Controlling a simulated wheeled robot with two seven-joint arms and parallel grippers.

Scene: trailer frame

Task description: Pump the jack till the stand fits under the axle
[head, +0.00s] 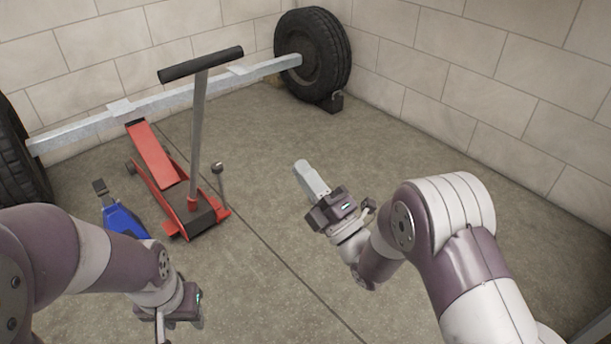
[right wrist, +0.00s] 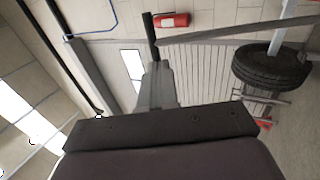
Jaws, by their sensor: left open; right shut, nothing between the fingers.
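The red jack (head: 172,195) stands on the floor with its lift arm tilted up toward the grey axle (head: 190,97); I cannot tell if they touch. Its upright handle (head: 198,130) ends in a black crossbar (head: 200,65). The blue stand (head: 124,220) is on the floor left of the jack, partly hidden by my left arm. My left gripper (head: 178,332) is open and empty at the lower edge, in front of the jack and apart from it. My right gripper (head: 303,168) is shut and empty, right of the jack; its fingers also show in the right wrist view (right wrist: 157,85).
A wheel (head: 313,55) is at the axle's right end with a dark chock (head: 332,102) by it. Another wheel (head: 18,160) is at the left edge. Block walls stand behind and right. A red extinguisher (right wrist: 172,20) shows in the right wrist view.

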